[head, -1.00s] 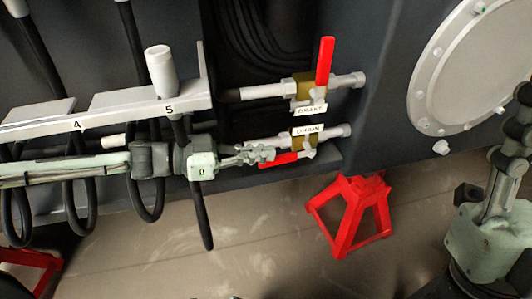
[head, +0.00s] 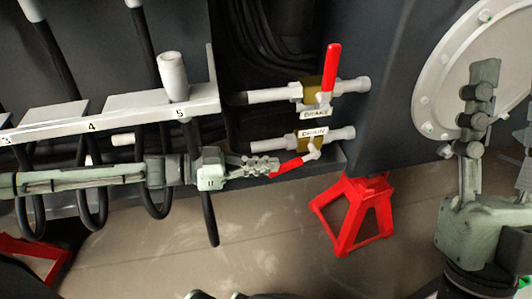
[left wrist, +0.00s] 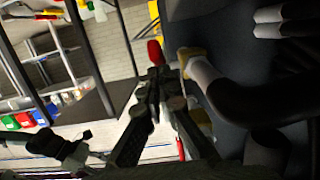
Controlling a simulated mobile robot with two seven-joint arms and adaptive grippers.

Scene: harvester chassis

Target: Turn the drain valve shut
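The drain valve (head: 313,133), with its label, sits on the lower pipe in the head view. Its red handle (head: 288,167) points left and slants downward from the pivot. My left gripper (head: 270,166) reaches in from the left, its fingers close together and their tips at the handle's upper side. The handle's free end shows just below the tips, so the fingers look beside it, not around it. In the left wrist view the dark fingers (left wrist: 163,78) converge near a red part (left wrist: 155,52); I cannot tell which part this is. My right gripper (head: 505,100) is open and empty at the right.
The brake valve (head: 314,92) is just above, its red handle (head: 332,68) pointing up. A red jack stand (head: 352,215) stands below right. A numbered ledge (head: 150,108) with hanging black hoses lies above the left arm. A round flange (head: 450,70) is at right.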

